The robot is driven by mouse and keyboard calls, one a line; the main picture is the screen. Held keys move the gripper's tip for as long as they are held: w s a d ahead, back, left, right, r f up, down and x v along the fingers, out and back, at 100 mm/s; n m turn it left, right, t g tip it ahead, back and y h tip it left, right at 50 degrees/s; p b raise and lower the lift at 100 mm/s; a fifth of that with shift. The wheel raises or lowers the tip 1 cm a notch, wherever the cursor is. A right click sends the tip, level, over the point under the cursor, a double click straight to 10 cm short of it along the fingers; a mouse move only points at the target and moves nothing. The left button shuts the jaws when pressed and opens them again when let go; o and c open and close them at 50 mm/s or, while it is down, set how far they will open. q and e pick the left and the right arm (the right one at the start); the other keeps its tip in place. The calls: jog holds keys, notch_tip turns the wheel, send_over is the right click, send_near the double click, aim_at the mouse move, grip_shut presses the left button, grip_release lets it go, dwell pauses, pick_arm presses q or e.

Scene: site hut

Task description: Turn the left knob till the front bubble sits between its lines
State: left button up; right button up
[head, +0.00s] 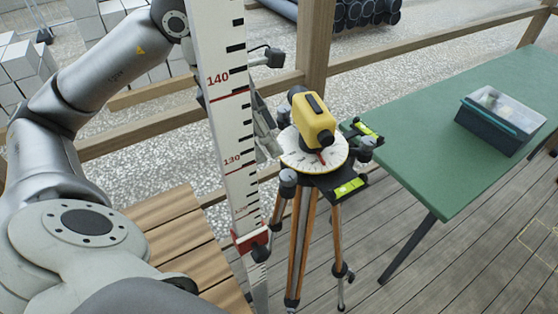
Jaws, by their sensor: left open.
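The yellow level (312,120) sits on a white graduated disc (299,160) on a wooden-legged tripod (299,240). The left knob (288,179) is a dark grey foot knob under the disc's left front edge. The front bubble vial (349,187) is yellow-green and lies on a black plate at the front; its bubble is too small to place against its lines. A second vial (368,133) is at the right. My left gripper (275,143) is open, above and left of the left knob, apart from it, and partly hidden by the staff. My right gripper is out of view.
A tall white measuring staff (233,140) with red and black marks stands in front of my left arm. A green table (440,150) at the right bears a lidded box (501,120). A wooden rail and post (317,45) stand behind. A wooden bench (180,235) is at lower left.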

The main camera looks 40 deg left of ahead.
aim_at(288, 174)
pick_arm(q)
jog(key=x, duration=0.3)
jog(key=p+x, duration=0.1)
jog(key=x, duration=0.5)
jog(key=shift+d+f+p, duration=0.15)
jog(key=shift+d+p, duration=0.2)
jog(key=shift+w+d+f, duration=0.1)
jog(key=shift+w+f, duration=0.05)
jog(key=shift+f, duration=0.45)
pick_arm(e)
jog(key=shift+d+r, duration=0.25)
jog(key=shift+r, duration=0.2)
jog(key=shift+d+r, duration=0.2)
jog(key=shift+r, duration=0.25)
pick_arm(q)
jog(key=shift+c, duration=0.4)
